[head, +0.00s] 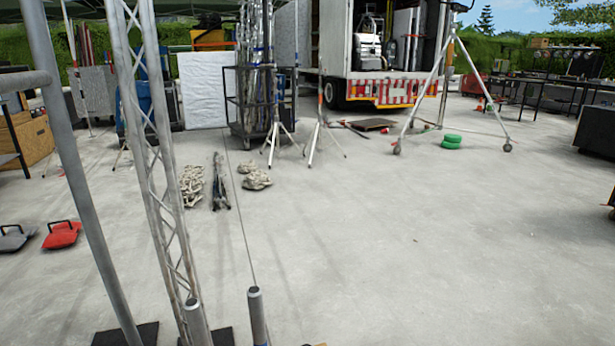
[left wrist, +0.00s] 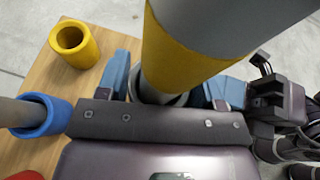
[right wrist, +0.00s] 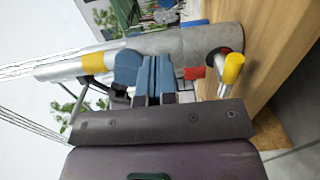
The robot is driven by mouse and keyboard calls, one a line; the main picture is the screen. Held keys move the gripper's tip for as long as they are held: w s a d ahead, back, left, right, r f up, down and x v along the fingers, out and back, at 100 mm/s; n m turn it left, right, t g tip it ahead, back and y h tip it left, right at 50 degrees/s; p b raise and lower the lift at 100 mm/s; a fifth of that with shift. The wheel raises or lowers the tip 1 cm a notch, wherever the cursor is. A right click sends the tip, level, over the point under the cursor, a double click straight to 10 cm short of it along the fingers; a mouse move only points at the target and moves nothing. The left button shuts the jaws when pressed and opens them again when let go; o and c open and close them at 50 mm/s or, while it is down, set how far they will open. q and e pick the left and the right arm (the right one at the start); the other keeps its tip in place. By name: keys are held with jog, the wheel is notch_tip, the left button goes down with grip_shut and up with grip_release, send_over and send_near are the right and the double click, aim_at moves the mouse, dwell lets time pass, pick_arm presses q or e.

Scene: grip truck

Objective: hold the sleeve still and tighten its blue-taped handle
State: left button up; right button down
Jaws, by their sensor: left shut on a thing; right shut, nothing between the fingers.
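My left gripper (left wrist: 170,88) is shut around a grey upright tube with a yellow band (left wrist: 185,60), which looks like the sleeve. A blue-taped piece (left wrist: 40,115) with a grey rod at it shows at the left of the left wrist view. In the right wrist view my right gripper (right wrist: 153,75) is shut and empty, in front of the grey sleeve (right wrist: 140,52). A blue patch (right wrist: 195,23) shows at the sleeve's far side, partly hidden. Neither gripper shows in the head view, where two grey tube tops (head: 258,300) stand at the bottom.
A yellow-taped piece (left wrist: 75,42) stands over the wooden board (left wrist: 105,50). The right wrist view shows a red end (right wrist: 195,72) and a yellow end (right wrist: 233,68) near the gripper. A lattice truss (head: 150,140) rises at left. Open concrete floor (head: 400,250) lies beyond.

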jog(key=shift+d, duration=0.15)
jog(key=shift+v, duration=2.9)
jog(key=w+a+r, duration=0.1)
jog(key=w+r, duration=0.2)
jog(key=w, duration=0.3)
jog(key=shift+a+r, duration=0.15)
jog(key=shift+r, duration=0.1)
jog(key=shift+s+a+f, duration=0.2)
jog(key=shift+a, duration=0.35)
